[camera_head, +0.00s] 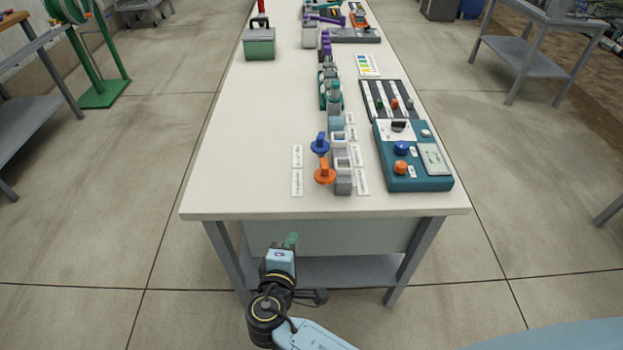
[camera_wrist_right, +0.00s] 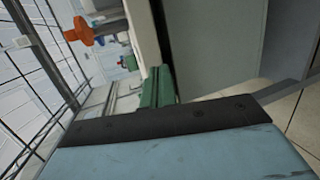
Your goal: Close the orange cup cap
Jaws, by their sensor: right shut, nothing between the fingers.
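The orange cup cap (camera_head: 325,173) is at the near end of the row of fittings on the white table, on the left side of a grey block. An orange knob-like part stands up from its round disc; I cannot tell how far it is open. It also shows at the upper left of the right wrist view (camera_wrist_right: 77,32). My right gripper (camera_head: 291,240) is in front of the table's near edge, apart from the cap. Its green fingers (camera_wrist_right: 157,88) are shut and empty. My left gripper is out of view.
A similar blue cap (camera_head: 320,145) sits just behind the orange one. A teal control box (camera_head: 418,182) with an orange knob stands to the right. Small white labels flank the fittings. The table's left half (camera_head: 240,150) is mostly clear.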

